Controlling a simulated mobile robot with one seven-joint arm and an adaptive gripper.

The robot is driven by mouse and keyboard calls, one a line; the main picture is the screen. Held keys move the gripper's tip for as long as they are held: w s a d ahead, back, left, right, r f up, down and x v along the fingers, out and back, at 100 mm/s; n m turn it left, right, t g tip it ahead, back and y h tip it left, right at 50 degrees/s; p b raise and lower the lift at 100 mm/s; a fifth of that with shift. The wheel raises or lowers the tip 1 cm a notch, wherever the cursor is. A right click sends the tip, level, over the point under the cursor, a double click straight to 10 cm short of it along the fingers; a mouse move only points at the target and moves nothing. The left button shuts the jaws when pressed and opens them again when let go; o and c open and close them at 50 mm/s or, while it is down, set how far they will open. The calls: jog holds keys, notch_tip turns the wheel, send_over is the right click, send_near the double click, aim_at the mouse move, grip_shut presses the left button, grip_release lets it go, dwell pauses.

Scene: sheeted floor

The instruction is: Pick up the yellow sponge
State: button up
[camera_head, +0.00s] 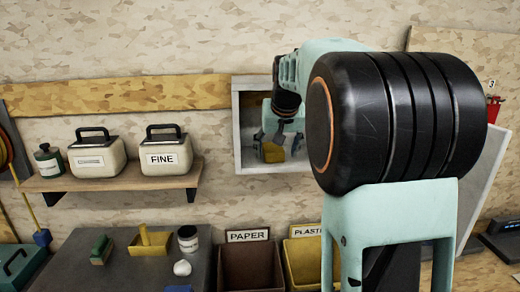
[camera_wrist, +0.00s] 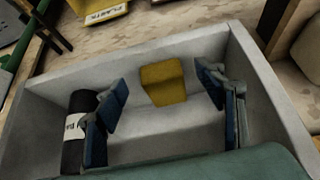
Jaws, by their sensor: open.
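The yellow sponge (camera_wrist: 163,84) is a small block inside a pale open box-like wall cabinet (camera_wrist: 262,85), near one wall in the wrist view. My gripper (camera_wrist: 163,104) is open, with its dark blue finger pads spread to the left and right of the sponge. No contact between pads and sponge shows. In the head view, my gripper (camera_head: 276,146) is inside the wall cabinet (camera_head: 237,125), and the yellow sponge (camera_head: 273,153) shows partly behind it. My arm hides the cabinet's right side.
A dark can with a white label (camera_wrist: 75,130) is beside the left finger in the cabinet. The cabinet's walls enclose my gripper closely. A swung-out pale door (camera_head: 486,185) is at right. A shelf (camera_head: 110,184) with two canisters is at left; bins (camera_head: 251,268) stand below.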

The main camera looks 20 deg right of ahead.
aim_at(273, 147)
jog(key=shift+w+d+p, duration=0.2)
jog(key=shift+w, duration=0.6)
jog(key=shift+w+d+p, duration=0.15)
jog(key=shift+w+p, duration=0.05)
jog(key=shift+w, duration=0.6)
jog(key=shift+w+d+r+p, duration=0.15)
jog(key=shift+w+p, duration=0.3)
jog(key=shift+w, duration=0.55)
jog(key=x, duration=0.2)
jog(key=shift+w+d+f, duration=0.1)
jog(key=shift+w+f, duration=0.1)
jog(key=shift+f, duration=0.05)
jog(key=shift+w+f, duration=0.2)
jog(key=shift+f, duration=0.15)
jog(key=c, duration=1.2)
